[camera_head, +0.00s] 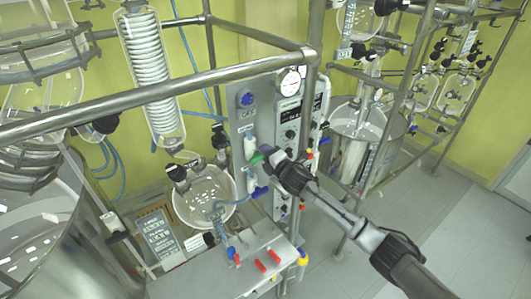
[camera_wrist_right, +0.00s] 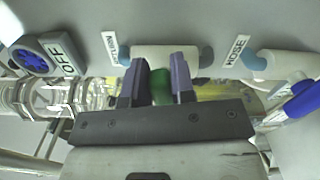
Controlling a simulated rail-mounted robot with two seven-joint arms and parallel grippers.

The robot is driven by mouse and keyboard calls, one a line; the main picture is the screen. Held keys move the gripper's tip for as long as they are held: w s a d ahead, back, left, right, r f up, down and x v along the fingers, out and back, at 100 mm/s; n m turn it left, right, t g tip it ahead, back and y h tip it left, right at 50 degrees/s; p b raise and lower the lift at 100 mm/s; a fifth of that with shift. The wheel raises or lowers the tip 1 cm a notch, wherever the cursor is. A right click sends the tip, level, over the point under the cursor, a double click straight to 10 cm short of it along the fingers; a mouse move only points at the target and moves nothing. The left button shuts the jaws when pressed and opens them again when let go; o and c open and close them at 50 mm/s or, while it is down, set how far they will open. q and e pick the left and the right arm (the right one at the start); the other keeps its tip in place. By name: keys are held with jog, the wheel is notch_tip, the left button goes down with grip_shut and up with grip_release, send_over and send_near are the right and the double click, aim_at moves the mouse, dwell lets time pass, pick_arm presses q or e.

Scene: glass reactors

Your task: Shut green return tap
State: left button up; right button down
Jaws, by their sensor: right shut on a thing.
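The green return tap (camera_head: 256,158) is on the grey panel, just at the tip of my right gripper (camera_head: 269,156). In the right wrist view, the green handle (camera_wrist_right: 161,88) sits between the two purple-grey fingers of my right gripper (camera_wrist_right: 159,78). The fingers are shut on it. The white tap body (camera_wrist_right: 165,54) lies right behind the fingertips, beside a small label (camera_wrist_right: 111,48). The fingers hide the sides of the handle. My left gripper is not in either view.
A blue knob (camera_head: 246,99) with an OFF label is higher on the panel. A steel frame bar (camera_head: 150,98) crosses in front. A glass flask (camera_head: 205,196) hangs left of the panel.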

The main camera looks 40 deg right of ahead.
jog(key=shift+f+m, duration=0.25)
jog(key=shift+m, duration=0.85)
jog(key=c, duration=1)
grip_release()
jog(key=shift+o, duration=0.2)
jog(key=shift+s+f, duration=0.1)
jog(key=shift+s, duration=0.25)
jog(key=s+a+b, duration=0.1)
jog(key=s+b, duration=0.3)
jog(key=s, duration=0.9)
